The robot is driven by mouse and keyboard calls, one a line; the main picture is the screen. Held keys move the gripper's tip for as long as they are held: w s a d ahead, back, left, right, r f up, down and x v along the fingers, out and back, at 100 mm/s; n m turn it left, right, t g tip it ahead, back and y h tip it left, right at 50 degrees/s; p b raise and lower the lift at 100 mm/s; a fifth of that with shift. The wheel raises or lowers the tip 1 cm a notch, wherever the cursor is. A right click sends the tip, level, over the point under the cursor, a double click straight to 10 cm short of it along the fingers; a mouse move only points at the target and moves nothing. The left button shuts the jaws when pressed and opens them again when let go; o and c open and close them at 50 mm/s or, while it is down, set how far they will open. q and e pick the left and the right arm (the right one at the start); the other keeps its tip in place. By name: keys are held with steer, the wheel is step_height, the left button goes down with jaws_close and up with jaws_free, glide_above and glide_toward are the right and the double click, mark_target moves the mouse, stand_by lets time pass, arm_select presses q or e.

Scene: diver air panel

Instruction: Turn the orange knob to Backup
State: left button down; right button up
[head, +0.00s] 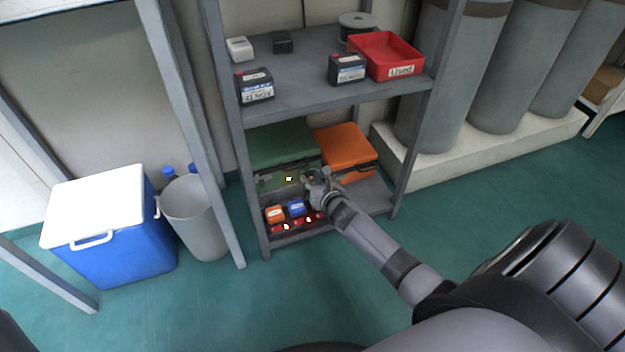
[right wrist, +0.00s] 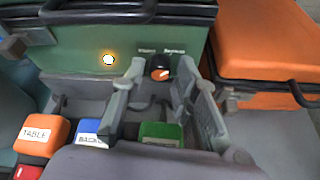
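The orange knob (right wrist: 160,74) with a dark surround sits on the front of a green case (right wrist: 85,50). Two small labels are above it; the left seems to read Primary, the right Backup. A pale mark on the knob seems to slant up to the right; its exact setting is too small to tell. My right gripper (right wrist: 165,85) is open, its fingers on either side of the knob in the picture; I cannot tell whether they touch it. In the head view my right gripper (head: 318,184) is at the case (head: 283,143) on the low shelf. My left gripper is not in view.
A lit lamp (right wrist: 109,60) is left of the knob. An orange case (right wrist: 262,40) stands close on the right. Orange (right wrist: 42,133), blue (right wrist: 92,132) and green (right wrist: 160,132) blocks stand below the gripper. The upper shelf (head: 305,95) overhangs the cases.

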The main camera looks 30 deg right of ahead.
steer(key=shift+o, duration=1.1)
steer(key=v, duration=1.2)
steer(key=shift+r, duration=0.15)
